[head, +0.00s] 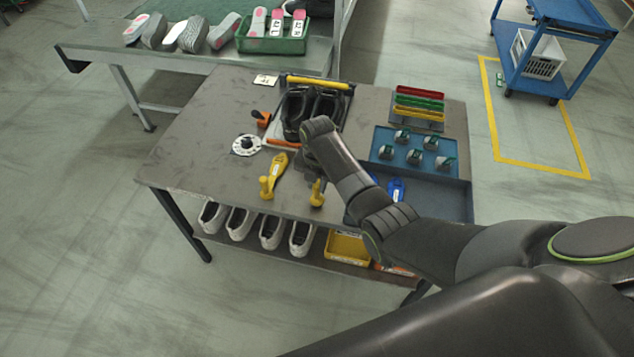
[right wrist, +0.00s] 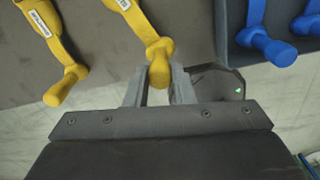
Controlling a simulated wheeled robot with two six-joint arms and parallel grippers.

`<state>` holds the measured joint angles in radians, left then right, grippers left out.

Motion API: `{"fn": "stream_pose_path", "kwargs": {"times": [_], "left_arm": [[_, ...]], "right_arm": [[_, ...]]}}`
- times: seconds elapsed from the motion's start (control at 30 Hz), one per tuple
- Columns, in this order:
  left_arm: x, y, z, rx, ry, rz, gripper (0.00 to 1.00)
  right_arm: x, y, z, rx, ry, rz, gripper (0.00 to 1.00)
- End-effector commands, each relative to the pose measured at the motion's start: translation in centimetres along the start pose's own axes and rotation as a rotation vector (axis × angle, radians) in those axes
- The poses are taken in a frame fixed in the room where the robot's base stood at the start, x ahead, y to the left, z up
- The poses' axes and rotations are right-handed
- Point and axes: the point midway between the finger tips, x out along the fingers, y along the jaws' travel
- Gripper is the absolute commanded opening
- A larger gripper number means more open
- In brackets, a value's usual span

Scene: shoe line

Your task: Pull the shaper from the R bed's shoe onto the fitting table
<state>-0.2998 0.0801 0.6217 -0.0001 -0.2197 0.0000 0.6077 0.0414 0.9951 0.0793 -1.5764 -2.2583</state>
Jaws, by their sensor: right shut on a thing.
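My right gripper (right wrist: 157,82) is shut on the knob of a yellow shaper (right wrist: 128,18); its fingers stand on either side of the knob. In the head view this shaper's knob (head: 317,194) shows near the front edge of the fitting table (head: 205,125), and my wrist hides the rest. A second yellow shaper (head: 277,168) with a label lies on the table to the left; it also shows in the right wrist view (right wrist: 52,50). Two black shoes (head: 294,112) sit side by side in the bed fixture behind my wrist. My left gripper is out of view.
A blue tray (head: 456,185) at the right holds several grey-and-green pieces and blue shapers (head: 397,190). Red, green and yellow bins (head: 419,104) stand behind it. A white dial (head: 247,145) lies left of the bed. The table's left part is clear.

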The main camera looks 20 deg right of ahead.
Motion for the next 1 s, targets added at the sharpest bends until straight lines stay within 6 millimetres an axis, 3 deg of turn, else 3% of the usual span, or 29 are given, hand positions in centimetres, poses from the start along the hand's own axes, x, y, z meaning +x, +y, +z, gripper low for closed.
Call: {"fn": "stream_pose_path", "kwargs": {"times": [0.37, 0.4, 0.57, 1.0], "left_arm": [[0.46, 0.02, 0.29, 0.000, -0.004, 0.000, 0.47], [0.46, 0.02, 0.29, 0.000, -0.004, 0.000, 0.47], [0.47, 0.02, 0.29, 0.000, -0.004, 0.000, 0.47], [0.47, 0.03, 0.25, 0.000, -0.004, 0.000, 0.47]], "right_arm": [[0.42, -0.01, 0.02, 0.000, -0.001, 0.000, 0.06], [0.42, -0.01, 0.02, 0.000, -0.001, 0.000, 0.27], [0.43, -0.01, 0.02, 0.000, 0.000, 0.000, 0.47], [0.45, -0.01, 0.00, 0.000, 0.000, 0.000, 0.47]]}}
